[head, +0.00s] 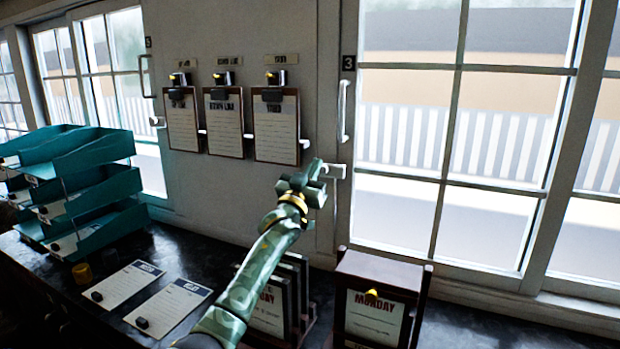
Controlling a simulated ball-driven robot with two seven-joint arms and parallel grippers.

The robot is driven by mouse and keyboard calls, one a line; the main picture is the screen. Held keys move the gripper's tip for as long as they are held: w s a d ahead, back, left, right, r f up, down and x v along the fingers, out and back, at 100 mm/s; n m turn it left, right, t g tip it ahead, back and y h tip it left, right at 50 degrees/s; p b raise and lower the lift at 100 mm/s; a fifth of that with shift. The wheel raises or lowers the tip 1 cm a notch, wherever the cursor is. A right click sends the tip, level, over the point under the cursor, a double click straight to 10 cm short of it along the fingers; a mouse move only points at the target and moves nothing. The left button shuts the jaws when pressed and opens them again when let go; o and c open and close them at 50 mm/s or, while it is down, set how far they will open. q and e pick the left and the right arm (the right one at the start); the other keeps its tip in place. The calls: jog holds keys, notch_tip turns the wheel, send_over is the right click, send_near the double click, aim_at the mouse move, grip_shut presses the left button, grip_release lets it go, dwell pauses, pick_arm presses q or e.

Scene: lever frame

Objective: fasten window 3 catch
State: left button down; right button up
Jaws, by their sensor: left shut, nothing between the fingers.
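Window 3 (450,130) is the large paned window at the right, with the number plate 3 (348,63) on the post beside it. A white vertical handle (343,110) is on its left edge. The white catch (335,171) sits below the handle, on the same edge. My left gripper (316,172) is shut and empty, with its tips close to the left side of the catch. I cannot tell whether they touch. My right gripper is not in view.
Three clipboards (224,122) hang on the wall left of my arm. Teal trays (85,185) are stacked at the left. Cards (168,308) lie on the dark counter. A MONDAY stand (374,318) and another card stand (270,312) are below my gripper.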

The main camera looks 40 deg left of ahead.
pick_arm(q)
jog(key=v, duration=0.3)
jog(key=shift+s+d+f, duration=0.15)
jog(key=shift+s+d, duration=0.15)
jog(key=shift+d, duration=0.05)
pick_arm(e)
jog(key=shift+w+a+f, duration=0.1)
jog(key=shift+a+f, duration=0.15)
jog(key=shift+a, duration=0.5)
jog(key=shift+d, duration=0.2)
